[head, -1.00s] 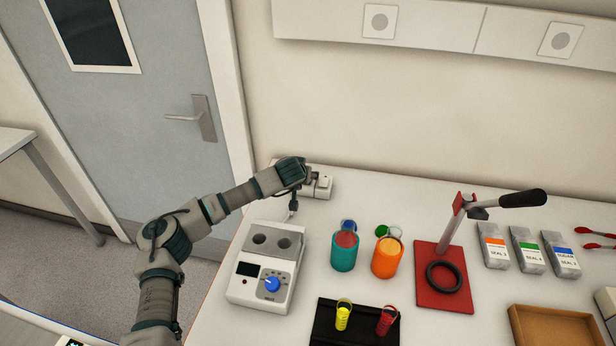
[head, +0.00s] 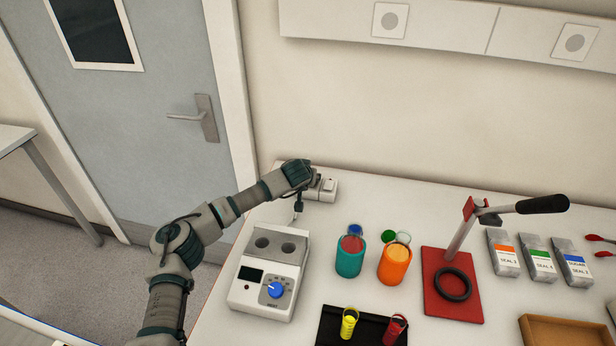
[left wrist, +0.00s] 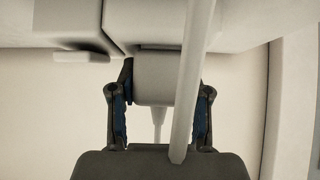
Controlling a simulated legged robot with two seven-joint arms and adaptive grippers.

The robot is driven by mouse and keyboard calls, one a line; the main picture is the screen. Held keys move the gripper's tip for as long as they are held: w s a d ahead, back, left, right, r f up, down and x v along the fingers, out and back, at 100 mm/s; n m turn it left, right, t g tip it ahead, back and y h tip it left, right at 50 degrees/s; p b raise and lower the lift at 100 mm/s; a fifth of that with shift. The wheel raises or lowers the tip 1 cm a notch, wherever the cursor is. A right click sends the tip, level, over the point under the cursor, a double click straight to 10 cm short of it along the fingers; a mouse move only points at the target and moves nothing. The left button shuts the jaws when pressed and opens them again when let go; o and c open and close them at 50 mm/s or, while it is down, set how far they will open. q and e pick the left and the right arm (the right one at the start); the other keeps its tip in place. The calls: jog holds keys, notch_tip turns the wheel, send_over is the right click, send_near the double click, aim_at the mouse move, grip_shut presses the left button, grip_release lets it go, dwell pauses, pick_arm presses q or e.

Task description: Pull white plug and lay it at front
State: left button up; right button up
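The white plug (left wrist: 155,80) shows in the left wrist view, up against a white socket block (left wrist: 235,30). In the head view the white socket block (head: 325,189) sits at the back left of the table, and my gripper mostly hides the plug. My left gripper (head: 309,186) is right at the block's left side. In the left wrist view my left gripper (left wrist: 163,92) has one finger on each side of the plug. The left finger is very close to it; whether both fingers press on it cannot be told. My right gripper is out of view.
A white device with a blue knob (head: 268,275) stands in front of the left arm. A pale cable (left wrist: 192,80) crosses the wrist view by the right finger. Teal (head: 349,262) and orange (head: 394,268) cups and a red press (head: 450,290) stand to the right.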

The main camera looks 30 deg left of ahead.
pick_arm(q)
jog(key=shift+a+f, duration=0.1)
jog(key=shift+a, duration=0.15)
grip_shut()
jog(key=shift+d, duration=0.2)
jog(key=shift+d+r, duration=0.1)
jog(key=shift+r, duration=0.15)
jog(key=shift+w+r+p, duration=0.1)
jog(key=shift+r+p, duration=0.25)
jog(key=shift+p, duration=0.05)
jog(key=shift+r, duration=0.15)
jog(key=shift+r+p, duration=1.5)
jog(key=shift+r, duration=0.2)
